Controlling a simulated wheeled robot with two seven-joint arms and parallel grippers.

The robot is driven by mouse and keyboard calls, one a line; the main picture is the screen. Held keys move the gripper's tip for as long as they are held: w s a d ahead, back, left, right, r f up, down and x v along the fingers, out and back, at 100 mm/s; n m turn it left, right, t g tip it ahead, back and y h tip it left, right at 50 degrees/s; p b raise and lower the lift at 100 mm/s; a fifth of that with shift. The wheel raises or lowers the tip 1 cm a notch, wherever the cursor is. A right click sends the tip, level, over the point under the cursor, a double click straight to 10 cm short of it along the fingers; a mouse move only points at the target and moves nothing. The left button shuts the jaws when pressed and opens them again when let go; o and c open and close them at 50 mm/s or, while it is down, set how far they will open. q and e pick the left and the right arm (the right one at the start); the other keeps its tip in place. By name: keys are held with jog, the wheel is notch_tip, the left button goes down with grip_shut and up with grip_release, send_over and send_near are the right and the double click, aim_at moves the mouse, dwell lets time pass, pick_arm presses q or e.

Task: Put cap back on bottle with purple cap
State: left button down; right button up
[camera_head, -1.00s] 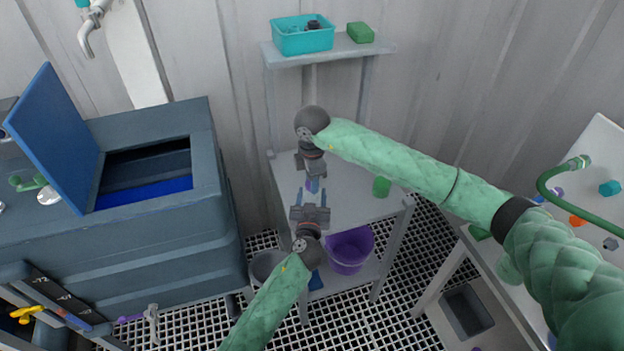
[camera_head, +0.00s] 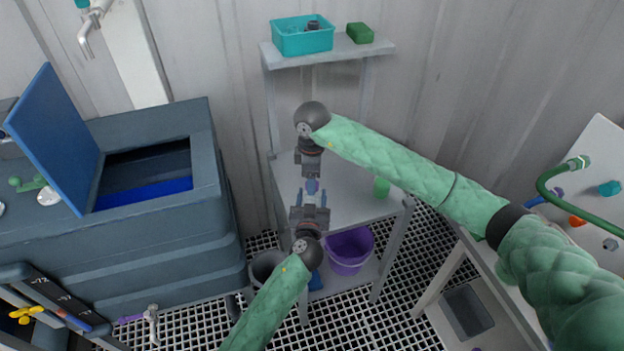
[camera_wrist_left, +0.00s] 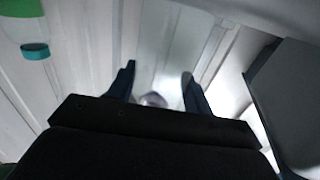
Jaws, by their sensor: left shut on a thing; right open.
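My left gripper (camera_head: 311,198) comes up from below over the table, its two blue fingers spread on either side of the bottle, mostly hidden in the head view. A pale, rounded part of the bottle (camera_wrist_left: 152,100) shows between the fingers in the left wrist view. A small purple-blue thing (camera_head: 312,186), likely the purple cap, shows between the two grippers. Whether it sits on the bottle's neck I cannot tell. My right gripper (camera_head: 311,179) points down at it from the far side and is open; its fingertips are hard to make out.
A grey table (camera_head: 350,205) carries a green container (camera_head: 382,187) right of the grippers. A shelf above holds a teal bin (camera_head: 303,38) and a green block (camera_head: 360,33). A purple bucket (camera_head: 350,250) stands below. A large blue-grey tank (camera_head: 120,225) is left.

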notch_tip(320, 180, up, 11)
dwell(0.4)
pick_arm(q)
jog(key=c, duration=0.5)
grip_release()
pick_arm(e)
jog(key=shift+f, duration=0.1)
pick_arm(q)
jog(key=shift+s+f, duration=0.15)
jog(key=shift+s, duration=0.15)
jog(key=s+b, duration=0.1)
jog(key=s, duration=0.2)
jog(key=s+b, duration=0.1)
jog(key=s, duration=0.1)
jog(key=shift+s+a+b, duration=0.2)
jog(key=shift+a+b, duration=0.05)
jog(key=shift+b, duration=0.1)
jog(key=shift+s+a, duration=0.1)
jog(key=shift+s, duration=0.75)
pick_arm(e)
jog(key=shift+f, duration=1.55)
jog(key=shift+f, duration=0.1)
